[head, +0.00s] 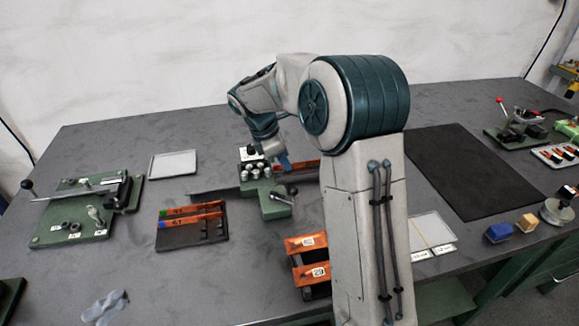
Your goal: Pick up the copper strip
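Several copper strips are in view. Two lie on a black rack (190,237) left of centre, one with a green end (195,210) and one with a blue end (190,221). Two more, with white number labels (300,244) (308,273), lie across a dark stand beside my arm. Another copper strip (305,169) shows behind my arm, partly hidden, by the small green machine (270,196). My gripper (284,163) points down over that machine, close to this strip. Its fingers are small and partly hidden; I cannot tell whether they touch or hold the strip.
A green shear-like fixture (75,225) stands at the left, with a pale tray (174,164) behind it. A black mat (480,170) lies right of my arm. Blue and tan blocks (498,233) sit near the right front edge. Cloth-like grey gloves (105,306) lie front left.

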